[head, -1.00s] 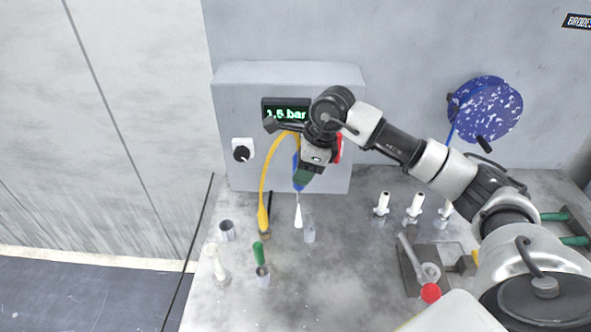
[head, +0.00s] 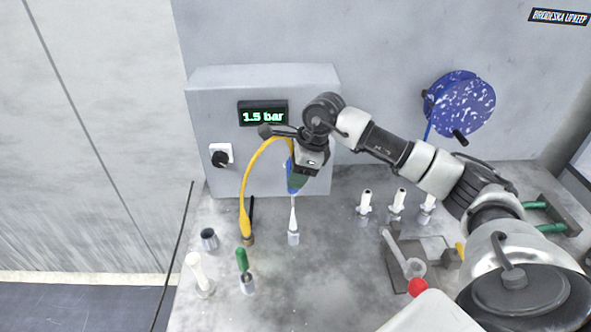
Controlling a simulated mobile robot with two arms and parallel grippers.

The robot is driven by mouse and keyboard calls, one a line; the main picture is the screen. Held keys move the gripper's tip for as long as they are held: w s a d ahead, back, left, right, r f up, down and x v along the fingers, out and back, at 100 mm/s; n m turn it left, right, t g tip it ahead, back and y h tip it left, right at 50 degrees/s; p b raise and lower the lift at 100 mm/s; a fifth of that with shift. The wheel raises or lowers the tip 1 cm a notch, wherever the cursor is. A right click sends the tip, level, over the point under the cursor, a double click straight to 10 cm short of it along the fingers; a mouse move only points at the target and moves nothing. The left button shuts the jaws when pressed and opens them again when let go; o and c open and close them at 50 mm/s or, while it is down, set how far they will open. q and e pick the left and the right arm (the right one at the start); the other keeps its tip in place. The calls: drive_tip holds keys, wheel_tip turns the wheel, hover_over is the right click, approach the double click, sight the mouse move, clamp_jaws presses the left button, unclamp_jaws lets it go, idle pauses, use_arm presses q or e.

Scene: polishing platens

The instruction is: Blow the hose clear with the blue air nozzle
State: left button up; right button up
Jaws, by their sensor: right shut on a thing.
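My right gripper (head: 300,178) points down in front of the grey box and is shut on a blue tool, which I take to be the air nozzle (head: 290,170). A thin stem with a white tapered tip (head: 293,217) hangs below. The tip lines up with a small grey cup (head: 293,239) on the bench; I cannot tell whether it is inside or just above. A yellow hose (head: 256,172) arcs from near the gripper down to a brownish fitting (head: 247,240). My left gripper is out of view.
The grey box (head: 215,100) has a display (head: 263,116) reading 1.5 bar and a black knob (head: 221,158). A blue reel (head: 460,103) hangs on the wall. Several white-topped pieces (head: 397,202) and a green-handled tool (head: 242,260) stand on the bench. The front middle is clear.

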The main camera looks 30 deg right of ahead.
drive_tip(key=shift+f+b, duration=4.65)
drive_tip(key=shift+f, duration=2.45)
drive_tip(key=o, duration=1.3)
drive_tip(key=b+v, duration=0.2)
drive_tip(key=v, duration=0.8)
drive_tip(key=shift+d+r, duration=0.15)
drive_tip(key=shift+r, duration=0.25)
